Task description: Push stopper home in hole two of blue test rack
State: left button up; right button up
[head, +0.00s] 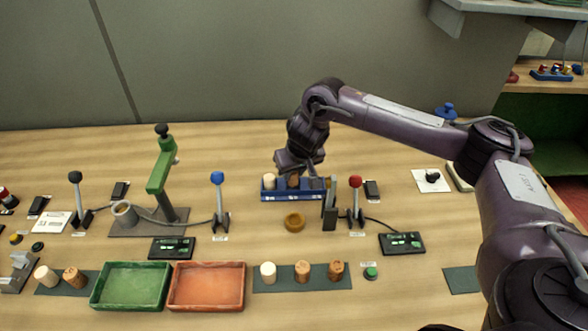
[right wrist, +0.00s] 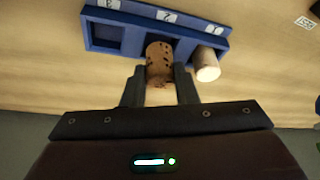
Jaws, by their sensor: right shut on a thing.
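The blue test rack (head: 290,196) stands at mid-table in the head view; it spans the top of the right wrist view (right wrist: 134,46), with numbered labels along its edge. My right gripper (right wrist: 160,82) is shut on a speckled brown cork stopper (right wrist: 159,62), which lines up with the middle place, labelled 2. I cannot tell how deep the stopper sits. In the head view my right gripper (head: 296,170) is above the rack and partly hides this stopper (head: 293,182). A paler stopper (right wrist: 207,66) stands in the place beside it. My left gripper is not in view.
A blue-knobbed lever (head: 219,196) is at left. More stoppers stand on a dark mat (head: 285,283) in front.

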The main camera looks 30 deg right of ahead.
jog(key=shift+f, duration=1)
dwell(0.9)
jog(key=o, duration=1)
jog(key=shift+r, duration=0.15)
jog(key=v, duration=0.7)
jog(key=shift+r, duration=0.3)
jog(key=shift+s, duration=0.15)
